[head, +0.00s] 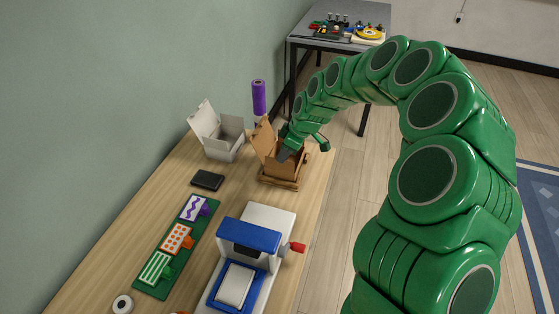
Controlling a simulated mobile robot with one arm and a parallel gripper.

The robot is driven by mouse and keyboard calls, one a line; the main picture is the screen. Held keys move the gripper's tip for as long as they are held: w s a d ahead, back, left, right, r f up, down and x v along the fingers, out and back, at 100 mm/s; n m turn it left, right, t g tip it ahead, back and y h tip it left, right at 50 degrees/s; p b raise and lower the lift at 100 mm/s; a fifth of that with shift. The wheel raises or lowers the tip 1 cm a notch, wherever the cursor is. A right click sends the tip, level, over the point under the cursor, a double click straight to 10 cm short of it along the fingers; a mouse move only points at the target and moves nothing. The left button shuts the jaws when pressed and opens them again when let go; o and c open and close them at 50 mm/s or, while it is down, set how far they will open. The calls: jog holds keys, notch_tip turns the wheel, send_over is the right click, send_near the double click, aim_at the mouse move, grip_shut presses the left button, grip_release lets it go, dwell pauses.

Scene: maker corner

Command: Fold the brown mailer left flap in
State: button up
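The brown mailer (284,170) is an open cardboard box near the far right edge of the wooden table. One brown flap (264,139) stands up at its left and leans outward. A lower brown edge sticks out along its front. My gripper (287,153) is at the top of the mailer, right beside the raised left flap. Its dark fingertips point down and left at the opening. I cannot tell whether they touch the flap. The fingers are too small and partly hidden to show whether they are open or shut.
A blue and white press (248,244) with a red handle and a green board (178,240) of stamps are in front.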

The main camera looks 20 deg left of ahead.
aim_at(279, 165)
jog(key=shift+x, duration=2.4)
jog(key=shift+d, duration=0.1)
grip_shut()
